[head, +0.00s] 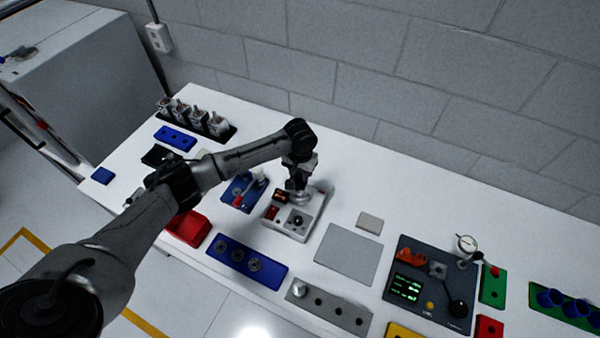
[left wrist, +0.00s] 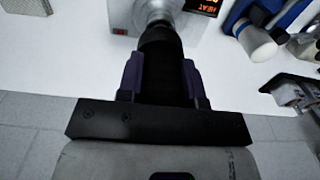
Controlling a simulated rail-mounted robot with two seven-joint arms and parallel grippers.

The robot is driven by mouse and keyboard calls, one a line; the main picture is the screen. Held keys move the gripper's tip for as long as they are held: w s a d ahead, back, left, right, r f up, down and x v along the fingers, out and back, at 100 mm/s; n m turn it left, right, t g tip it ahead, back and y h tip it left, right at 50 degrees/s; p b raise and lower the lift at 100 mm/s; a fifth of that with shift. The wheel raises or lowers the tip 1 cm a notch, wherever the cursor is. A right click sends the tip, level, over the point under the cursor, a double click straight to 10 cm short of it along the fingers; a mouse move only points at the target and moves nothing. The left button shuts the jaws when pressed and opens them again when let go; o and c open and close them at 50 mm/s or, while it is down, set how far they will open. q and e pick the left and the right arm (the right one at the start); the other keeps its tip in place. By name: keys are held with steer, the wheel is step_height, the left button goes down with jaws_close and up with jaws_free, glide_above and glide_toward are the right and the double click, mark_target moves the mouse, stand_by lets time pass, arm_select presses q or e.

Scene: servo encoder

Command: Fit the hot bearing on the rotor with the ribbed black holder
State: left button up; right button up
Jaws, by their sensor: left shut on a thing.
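My left gripper (left wrist: 160,78) is shut on the ribbed black holder (left wrist: 165,60), a dark cylinder between its fingers in the left wrist view. A silvery round part (left wrist: 152,10) shows at the holder's far end, over the light grey heater (left wrist: 122,14) with its lit HEAT display. In the head view my left gripper (head: 298,182) points down over the heater (head: 289,232), with a silvery ring-like part (head: 299,197) below it. I cannot tell if that part is the bearing or whether it touches the heater. I cannot make out the rotor for certain. My right gripper is not in view.
A blue fixture (head: 234,196) with a white cylinder stands close left of the heater. A blue tray (head: 270,274) with round parts and a red bin (head: 188,228) lie in front. A grey mat (head: 348,254) is clear. A dark panel (head: 427,314) stands further right.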

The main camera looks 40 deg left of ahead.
arm_select(q)
steer(key=shift+f+b, duration=0.5)
steer(key=shift+f, duration=0.35)
steer(key=shift+r+p, duration=0.4)
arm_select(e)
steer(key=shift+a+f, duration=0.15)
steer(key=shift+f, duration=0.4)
arm_select(q)
steer(key=shift+f, duration=0.3)
steer(key=shift+f, duration=0.7)
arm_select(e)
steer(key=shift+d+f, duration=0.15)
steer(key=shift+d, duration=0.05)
arm_select(q)
steer(key=shift+f, duration=0.15)
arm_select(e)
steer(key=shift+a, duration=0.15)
arm_select(q)
steer(key=shift+f, duration=0.2)
